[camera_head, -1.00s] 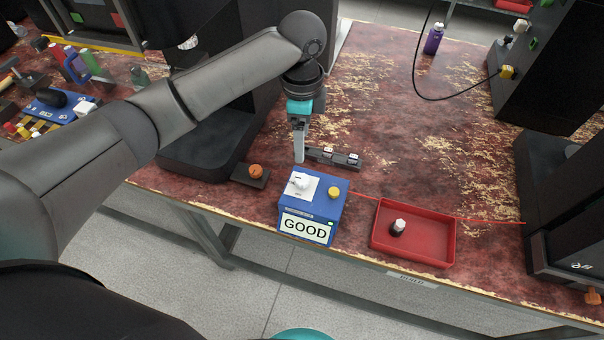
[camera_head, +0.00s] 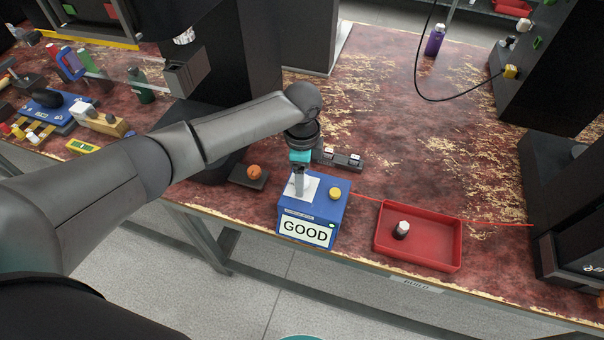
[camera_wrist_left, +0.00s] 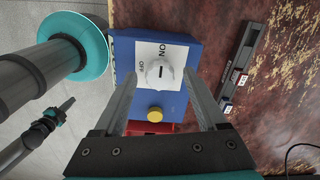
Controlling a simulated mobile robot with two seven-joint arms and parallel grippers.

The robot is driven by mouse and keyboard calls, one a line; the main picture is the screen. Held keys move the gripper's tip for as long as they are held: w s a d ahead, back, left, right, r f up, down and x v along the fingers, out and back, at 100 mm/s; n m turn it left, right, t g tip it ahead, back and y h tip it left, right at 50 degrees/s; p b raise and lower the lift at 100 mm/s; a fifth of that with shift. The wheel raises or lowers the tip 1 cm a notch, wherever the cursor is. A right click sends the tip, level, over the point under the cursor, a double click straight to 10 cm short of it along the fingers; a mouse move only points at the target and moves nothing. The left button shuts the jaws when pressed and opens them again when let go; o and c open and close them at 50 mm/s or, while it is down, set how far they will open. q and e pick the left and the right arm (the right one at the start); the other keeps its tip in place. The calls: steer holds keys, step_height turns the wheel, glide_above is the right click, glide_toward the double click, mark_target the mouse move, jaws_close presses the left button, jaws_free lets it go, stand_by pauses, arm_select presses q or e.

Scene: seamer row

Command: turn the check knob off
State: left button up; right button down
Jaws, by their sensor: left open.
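The blue check box (camera_head: 335,217) stands near the table's front edge with a "GOOD" label on its front. On its top is a white plate, and the wrist view shows it marked ON and OFF around the white check knob (camera_wrist_left: 158,74). The knob's dark mark points roughly towards ON. My left gripper (camera_head: 299,192) points down over the plate and hides the knob in the head view. In the wrist view my left gripper (camera_wrist_left: 163,80) is open, one finger on each side of the knob, with no visible grip.
A yellow button (camera_head: 335,194) sits on the box beside the plate. A red tray (camera_head: 440,245) with a white-capped dark bottle (camera_head: 401,231) lies to the right. An orange knob on a dark base (camera_head: 254,172) is left; a dark switch strip (camera_head: 341,160) is behind.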

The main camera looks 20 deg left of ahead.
arm_select(q)
steer(key=shift+c, duration=0.2)
jaws_close()
stand_by(0.3)
